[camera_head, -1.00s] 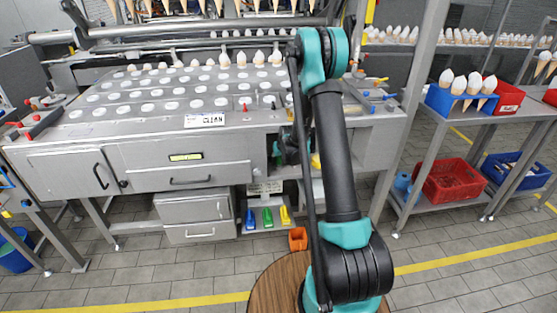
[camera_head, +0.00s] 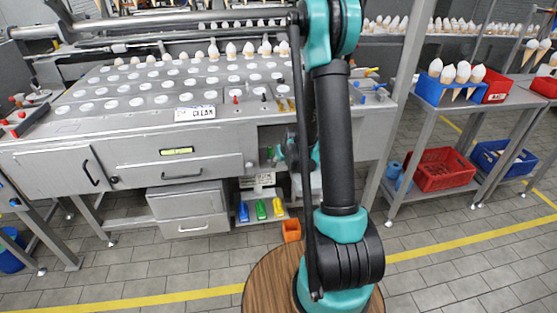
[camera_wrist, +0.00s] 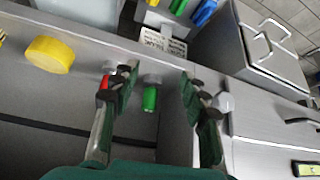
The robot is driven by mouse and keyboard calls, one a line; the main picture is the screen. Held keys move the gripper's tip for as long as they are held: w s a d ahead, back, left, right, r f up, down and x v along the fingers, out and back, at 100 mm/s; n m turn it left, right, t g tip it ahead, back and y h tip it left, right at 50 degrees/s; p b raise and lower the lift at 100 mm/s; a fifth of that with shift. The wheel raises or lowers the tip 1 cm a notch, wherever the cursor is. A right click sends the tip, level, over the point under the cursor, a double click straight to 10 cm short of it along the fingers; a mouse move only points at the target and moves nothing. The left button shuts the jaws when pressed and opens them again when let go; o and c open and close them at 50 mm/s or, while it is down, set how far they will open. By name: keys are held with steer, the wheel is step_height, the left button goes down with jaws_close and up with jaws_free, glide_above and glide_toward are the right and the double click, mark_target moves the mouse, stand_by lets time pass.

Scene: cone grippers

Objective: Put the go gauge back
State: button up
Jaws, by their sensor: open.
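A green cylinder with a grey end (camera_wrist: 150,95), possibly the go gauge, shows between my fingers in the wrist view, against the grey machine surface. My gripper (camera_wrist: 158,78) is open, with one finger on each side of it in the picture. I cannot tell whether either finger touches it. A red piece with a grey end (camera_wrist: 104,82) is partly hidden behind the left finger. A printed label (camera_wrist: 163,42) lies beyond the fingertips. In the head view my arm hides most of the gripper, which is at the machine's front opening.
A yellow round knob (camera_wrist: 50,55) is left of the fingers. A grey drawer cabinet (camera_head: 187,210) stands under the machine, beside a shelf with blue, green and yellow items (camera_head: 261,209). An orange bin (camera_head: 291,230) is on the floor. A shelf rack with a red crate (camera_head: 440,170) stands at right.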

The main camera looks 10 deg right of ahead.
steer(key=s+r, duration=0.3)
steer(key=s, duration=0.6)
steer(key=s+d+r+m+g, duration=0.1)
steer(key=s+r, duration=0.3)
steer(key=s, duration=0.6)
steer(key=s+r+m+g+h, duration=0.1)
steer(key=s+r, duration=0.2)
steer(key=s, duration=0.6)
steer(key=shift+s+d+r, duration=0.3)
steer(key=shift+s, duration=0.05)
